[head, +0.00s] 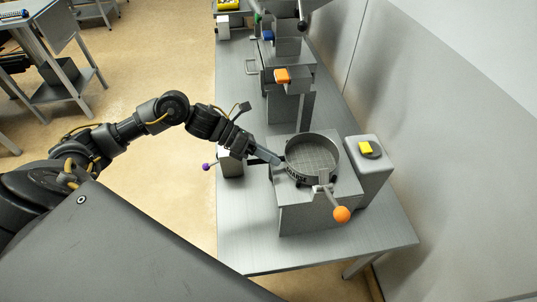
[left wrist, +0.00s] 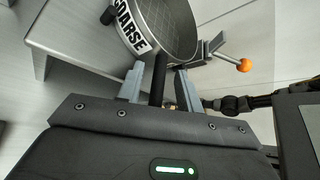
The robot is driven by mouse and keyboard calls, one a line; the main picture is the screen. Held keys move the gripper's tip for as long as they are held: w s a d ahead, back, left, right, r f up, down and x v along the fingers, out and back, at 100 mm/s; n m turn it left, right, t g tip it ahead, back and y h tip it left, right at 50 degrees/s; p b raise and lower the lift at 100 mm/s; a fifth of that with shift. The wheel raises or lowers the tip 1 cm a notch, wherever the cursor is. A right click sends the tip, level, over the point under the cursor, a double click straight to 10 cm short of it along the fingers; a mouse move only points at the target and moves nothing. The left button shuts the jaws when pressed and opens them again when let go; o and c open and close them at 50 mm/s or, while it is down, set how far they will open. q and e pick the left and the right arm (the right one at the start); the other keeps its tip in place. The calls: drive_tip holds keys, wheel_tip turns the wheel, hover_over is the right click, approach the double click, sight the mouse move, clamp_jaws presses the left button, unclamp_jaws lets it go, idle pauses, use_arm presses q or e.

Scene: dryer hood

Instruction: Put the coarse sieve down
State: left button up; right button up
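The coarse sieve (head: 313,158) is a round grey pan with a mesh floor and a white "COARSE" label. It appears to rest level on top of a grey box-shaped stand (head: 310,212). It also shows at the top of the left wrist view (left wrist: 165,25), with its dark handle (left wrist: 158,76) pointing toward me. My left gripper (head: 277,160) is at the sieve's left side. In the left wrist view its two fingers (left wrist: 159,86) stand on either side of the handle, with a visible gap on each side. My right gripper is not in view.
A lever with an orange ball (head: 341,214) sticks out from the stand's front. A grey box with a yellow button (head: 366,148) stands to the right. Behind are an orange-knobbed device (head: 283,76) and other devices. The bench (head: 240,235) is bare at the front left.

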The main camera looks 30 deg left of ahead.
use_arm(q)
drive_tip(key=shift+r, duration=0.1)
drive_tip(key=b+v, duration=0.4)
drive_tip(key=v, duration=0.8)
drive_tip(key=shift+s, duration=0.1)
